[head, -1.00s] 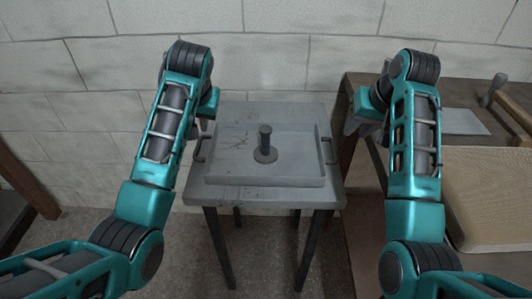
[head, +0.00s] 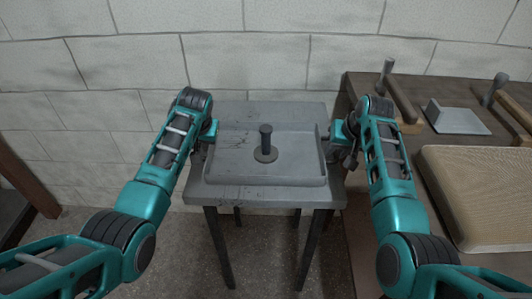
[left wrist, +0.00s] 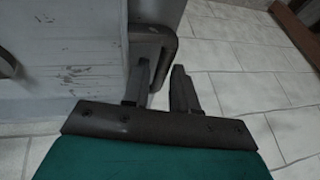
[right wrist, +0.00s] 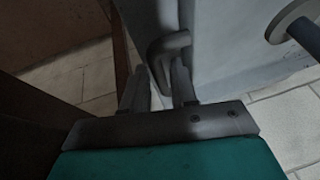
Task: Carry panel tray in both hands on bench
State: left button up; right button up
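The panel tray (head: 230,168) is a shallow grey tray with raised walls. It lies flat on a small grey stand (head: 270,193). A dark upright peg on a round base (head: 265,147) stands inside it. My left gripper (head: 206,141) is at the tray's left side, partly hidden in the head view. In the left wrist view its fingers (left wrist: 162,75) are apart beside the tray's dark loop handle (left wrist: 163,46). My right gripper (head: 340,146) is at the right side. In the right wrist view its fingers (right wrist: 161,70) are apart close to the other handle (right wrist: 158,52). Contact is unclear.
A brown bench (head: 420,143) stands at the right, close to the stand. It bears a tan woven block (head: 475,190), a light grey plate (head: 458,120) and clamp-like tools (head: 388,82). A block wall (head: 270,65) rises behind the stand.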

pick_arm(q)
grip_shut()
pick_arm(e)
grip_shut()
dwell(1.2)
